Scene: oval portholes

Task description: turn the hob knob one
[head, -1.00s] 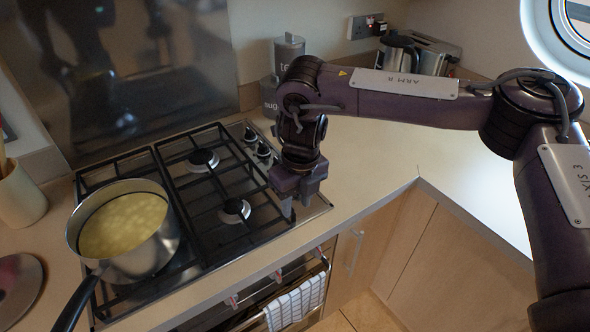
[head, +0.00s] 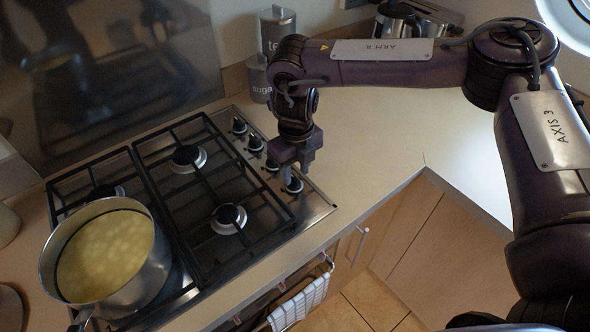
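The hob (head: 318,207) is a steel gas hob with black grates. A row of dark knobs on light bases runs along its right side. The far knob (head: 239,125), the second knob (head: 255,143) and the third knob (head: 271,164) are in view, the third partly behind my gripper. The nearest knob (head: 294,186) is right below my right gripper (head: 297,172). That gripper points down with its two fingers apart and nothing seen between them. I cannot tell whether a fingertip touches the knob. My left gripper is out of view.
A steel pot (head: 152,270) of yellowish food stands on the left burners. Canisters (head: 276,28) and a kettle (head: 392,20) stand at the back. The worktop (head: 375,140) right of the hob is clear. A towel (head: 300,303) hangs on the oven rail below.

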